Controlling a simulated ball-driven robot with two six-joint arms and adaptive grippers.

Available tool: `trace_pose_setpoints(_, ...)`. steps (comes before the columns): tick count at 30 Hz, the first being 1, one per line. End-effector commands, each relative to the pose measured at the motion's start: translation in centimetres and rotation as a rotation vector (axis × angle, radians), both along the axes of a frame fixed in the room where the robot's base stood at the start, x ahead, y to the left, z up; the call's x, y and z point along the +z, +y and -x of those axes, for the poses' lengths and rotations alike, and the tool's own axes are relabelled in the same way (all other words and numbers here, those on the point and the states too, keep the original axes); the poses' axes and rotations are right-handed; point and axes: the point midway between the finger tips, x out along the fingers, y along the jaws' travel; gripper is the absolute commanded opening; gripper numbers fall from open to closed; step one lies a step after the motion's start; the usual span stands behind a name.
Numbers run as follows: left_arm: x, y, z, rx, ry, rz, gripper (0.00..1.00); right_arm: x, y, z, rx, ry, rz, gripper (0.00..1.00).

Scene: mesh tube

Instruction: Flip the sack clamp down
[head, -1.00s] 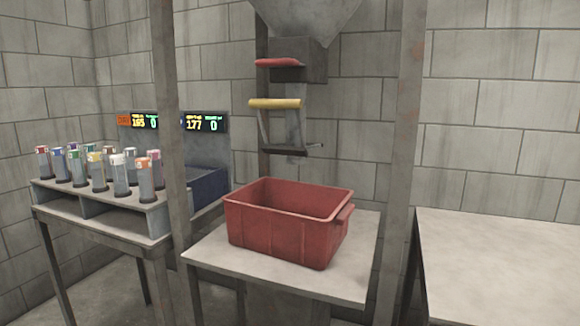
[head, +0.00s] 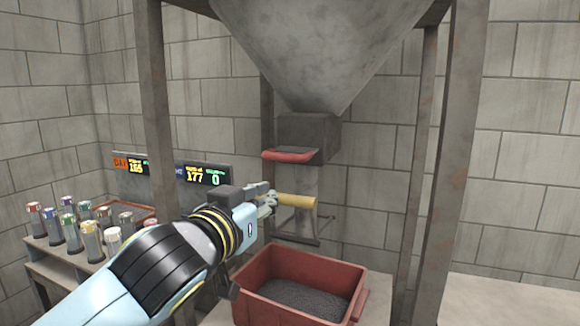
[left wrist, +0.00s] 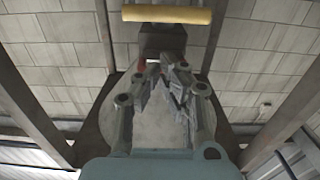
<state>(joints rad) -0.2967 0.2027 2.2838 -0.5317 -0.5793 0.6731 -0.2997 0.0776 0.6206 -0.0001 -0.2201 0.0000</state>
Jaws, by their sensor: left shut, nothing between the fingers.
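The yellow bar (head: 297,201) of the clamp frame lies level below the hopper's spout; I take it as the sack clamp's handle. A thin metal frame (head: 318,240) hangs beneath it. My left gripper (head: 268,198) is shut and empty at the bar's left end, hiding that end in the head view. In the left wrist view the yellow bar (left wrist: 167,14) crosses the top, apart from my shut fingertips (left wrist: 163,70) in the picture. Contact cannot be told. My right gripper is in no view.
A red handle (head: 290,155) sits on the spout (head: 308,135) just above the bar. A red bin (head: 250,287) with dark grains stands below. Hopper posts (head: 455,170) stand at both sides. Capped tubes (head: 68,215) stand at the left.

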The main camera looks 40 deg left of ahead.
Motion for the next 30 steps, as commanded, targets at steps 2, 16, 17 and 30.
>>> trace_pose_setpoints(2, 0.1, 0.0, 0.0, 0.0, 0.001, 0.0, 0.0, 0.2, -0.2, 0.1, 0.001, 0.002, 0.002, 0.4)
trace_pose_setpoints(16, 0.1, 0.3, -1.5, 0.0, 0.002, -0.001, 0.0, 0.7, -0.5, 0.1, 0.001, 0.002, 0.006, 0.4)
trace_pose_setpoints(17, 0.1, 0.5, -1.9, 0.0, 0.002, -0.001, 0.0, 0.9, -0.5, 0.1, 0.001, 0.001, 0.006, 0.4)
trace_pose_setpoints(30, -0.3, 2.1, -8.8, -0.001, 0.002, 0.001, 0.0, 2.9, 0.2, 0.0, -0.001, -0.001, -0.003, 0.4)
